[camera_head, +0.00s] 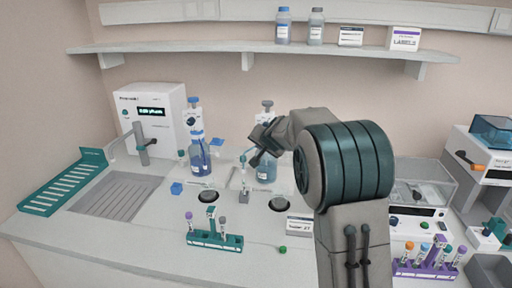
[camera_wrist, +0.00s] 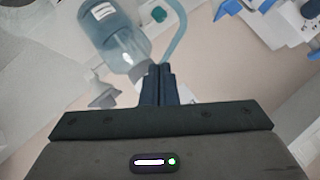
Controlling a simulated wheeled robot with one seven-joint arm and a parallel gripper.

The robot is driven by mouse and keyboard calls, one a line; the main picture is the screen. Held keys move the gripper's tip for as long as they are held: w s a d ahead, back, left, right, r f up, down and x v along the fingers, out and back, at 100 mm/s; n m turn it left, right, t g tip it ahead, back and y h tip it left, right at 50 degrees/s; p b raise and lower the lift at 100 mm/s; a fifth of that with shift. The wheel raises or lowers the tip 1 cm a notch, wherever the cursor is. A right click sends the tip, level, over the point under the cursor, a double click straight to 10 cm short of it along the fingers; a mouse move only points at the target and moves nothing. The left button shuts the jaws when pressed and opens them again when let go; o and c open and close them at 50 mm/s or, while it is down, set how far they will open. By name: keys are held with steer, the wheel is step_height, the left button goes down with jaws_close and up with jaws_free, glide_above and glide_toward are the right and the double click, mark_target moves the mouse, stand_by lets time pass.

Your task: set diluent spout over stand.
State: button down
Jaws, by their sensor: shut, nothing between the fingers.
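A bottle of pale blue-teal liquid (camera_head: 265,172) with a pump top stands upright in the middle of the bench. My gripper (camera_head: 257,158) is beside its upper part, and my arm hides some of it. In the wrist view my shut, empty fingers (camera_wrist: 160,84) are near a bottle (camera_wrist: 118,40) and a curved teal tube (camera_wrist: 177,36). I cannot tell whether they touch either. A small grey stand (camera_head: 244,197) with an upright tube is just left of the bottle. The spout end above it is too small to judge. Which bottle holds diluent is unreadable.
A darker blue bottle (camera_head: 199,160) with a pump top stands left, before a white instrument (camera_head: 150,112). A green tube rack (camera_head: 214,238) is in front and a purple rack (camera_head: 430,265) at right. A sink (camera_head: 115,195) is at left.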

steer(key=shift+w+d, duration=0.3)
steer(key=shift+r, duration=0.1)
steer(key=a+r+v, duration=0.1)
steer(key=a+v, duration=0.1)
steer(key=v, duration=1)
steer(key=shift+a+r, duration=0.4)
steer(key=shift+r, duration=0.1)
